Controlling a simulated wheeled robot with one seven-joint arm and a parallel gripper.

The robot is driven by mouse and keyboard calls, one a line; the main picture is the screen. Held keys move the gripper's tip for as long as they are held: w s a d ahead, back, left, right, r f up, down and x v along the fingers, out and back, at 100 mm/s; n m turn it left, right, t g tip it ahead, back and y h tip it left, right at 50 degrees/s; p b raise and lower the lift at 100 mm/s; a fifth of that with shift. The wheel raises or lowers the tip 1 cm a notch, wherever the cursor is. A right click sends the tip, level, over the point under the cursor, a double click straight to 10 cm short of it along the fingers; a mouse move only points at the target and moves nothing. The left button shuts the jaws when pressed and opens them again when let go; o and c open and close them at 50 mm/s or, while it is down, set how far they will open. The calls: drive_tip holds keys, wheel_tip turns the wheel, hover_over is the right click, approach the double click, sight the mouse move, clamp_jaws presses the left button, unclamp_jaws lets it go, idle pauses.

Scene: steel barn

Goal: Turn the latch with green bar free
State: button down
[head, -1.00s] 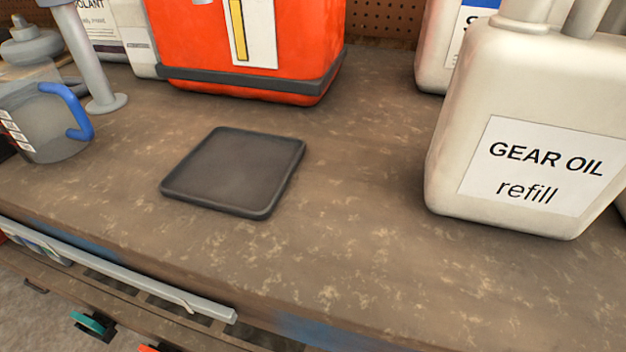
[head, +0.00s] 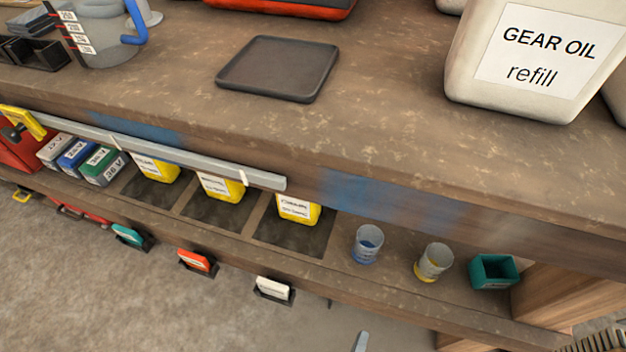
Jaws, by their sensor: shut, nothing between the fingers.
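Several small coloured pieces in dark mounts line the front of the lower shelf. One is a teal-green piece (head: 128,236), the only green one in that row; whether it is the latch's green bar I cannot tell for sure. A long grey bar (head: 200,160) runs along the front under the bench top, with a yellow piece with a dark knob (head: 22,123) at its left end. I see no green on the bar. My gripper is not recognisable in the head view.
An orange-red piece (head: 197,262) and a white one (head: 273,290) sit right of the green one. Yellow containers (head: 298,208), two cups and a teal bin (head: 493,271) stand on the shelf. A dark tray (head: 278,68) and gear oil jug (head: 530,60) are on top.

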drive_tip(key=s+a+f+m+g+y, duration=0.4)
drive_tip(key=s+a+m, duration=0.15)
drive_tip(key=m, duration=0.45)
drive_tip(key=s+a+f+m+g+y, duration=0.35)
drive_tip(key=a+m, duration=0.35)
drive_tip(key=m, duration=0.3)
drive_tip(key=d+r+m+t+y, duration=0.25)
drive_tip(key=r+m, duration=0.45)
drive_tip(key=r, duration=0.4)
drive_tip(key=d+r+m+t+y, duration=0.1)
drive_tip(key=d+r+m, duration=0.2)
drive_tip(key=r+m, duration=0.5)
drive_tip(key=d+r+m+t+y, duration=0.1)
drive_tip(key=d+r+m+t, duration=0.3)
drive_tip(key=r, duration=0.9)
drive_tip(key=s+d+r+m+h, duration=0.3)
drive_tip(key=d+r+m, duration=0.1)
drive_tip(key=d+r, duration=0.15)
drive_tip(key=s+d+r+m+h, duration=0.2)
drive_tip(key=s+d+r+m, duration=0.1)
drive_tip(key=d+r, duration=0.3)
wheel_tip(320, 180, up, 30)
drive_tip(key=p, duration=2.9)
drive_tip(key=shift+w+a, duration=0.35)
drive_tip(key=shift+w, duration=0.1)
drive_tip(key=shift+f, duration=0.1)
